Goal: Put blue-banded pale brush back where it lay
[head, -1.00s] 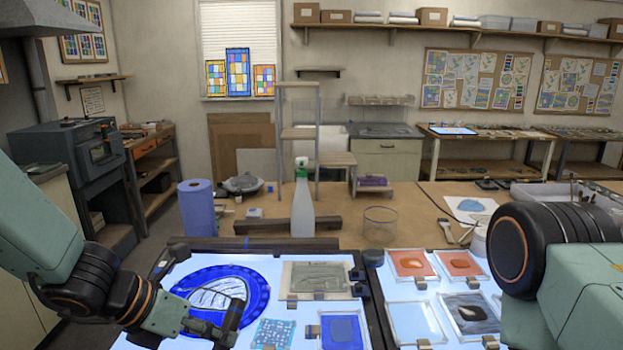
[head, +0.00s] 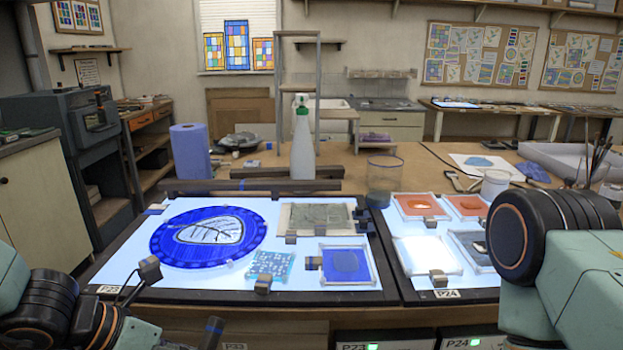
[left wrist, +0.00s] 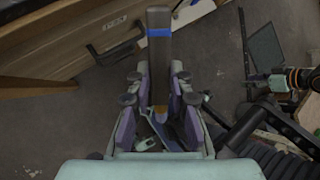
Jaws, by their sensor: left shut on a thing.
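The blue-banded brush (left wrist: 159,52) is between the fingers of my left gripper (left wrist: 158,98) in the left wrist view. The gripper is shut on it. The brush has a flat grey-brown handle with a blue band, and its lower end shows yellowish between the fingers. In the head view the banded end of the brush (head: 212,329) shows at the bottom edge, in front of the bench; the left fingers there are hidden or out of frame. What looks like my right gripper (left wrist: 257,78) shows small in the left wrist view, its fingers too unclear to read.
A light table (head: 120,270) carries a round blue glass panel (head: 210,232), a blue tile (head: 347,264) and other panes. A spray bottle (head: 302,145), blue roll (head: 190,152) and clear beaker (head: 384,172) stand behind. Brushes stand in a jar (head: 592,172) at right.

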